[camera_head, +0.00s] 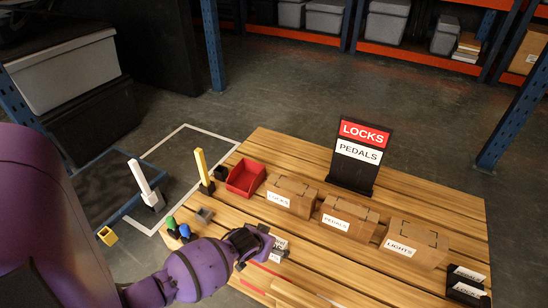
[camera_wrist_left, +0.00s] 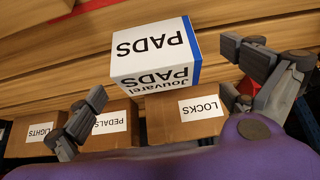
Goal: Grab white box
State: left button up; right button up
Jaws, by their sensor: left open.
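The white box (camera_wrist_left: 150,45) has a blue edge and is printed "PADS" and "Jouvarel PADS", upside down in the left wrist view. It is on the wooden slatted table, ahead of my left gripper (camera_wrist_left: 163,85). The fingers are spread wide with nothing between them that I can see gripped. In the head view my left gripper (camera_head: 274,247) is over the near part of the table. A small white printed patch of the box (camera_head: 280,242) shows beside it, and the rest is hidden behind the gripper. My right gripper is in neither view.
Cardboard boxes labelled LOCKS (camera_head: 290,197), PEDALS (camera_head: 345,218) and LIGHTS (camera_head: 414,244) stand in a row behind. A red bin (camera_head: 246,178) is to their left. A black sign stand (camera_head: 357,158) rises behind them. A yellow upright piece (camera_head: 203,168) stands at the table's left.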

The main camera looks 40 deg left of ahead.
pick_arm(q)
jog(key=b+x, duration=0.1)
jog(key=x, duration=0.2)
jog(key=shift+d+f+b, duration=0.15)
jog(key=shift+f+b, duration=0.1)
jog(key=shift+b, duration=0.1)
jog(key=shift+w+f, duration=0.2)
jog(key=shift+f, duration=0.05)
jog(key=shift+r, duration=0.15)
jog(key=c, duration=1.3)
jog(key=shift+c, duration=0.4)
jog(key=shift+r, duration=0.1)
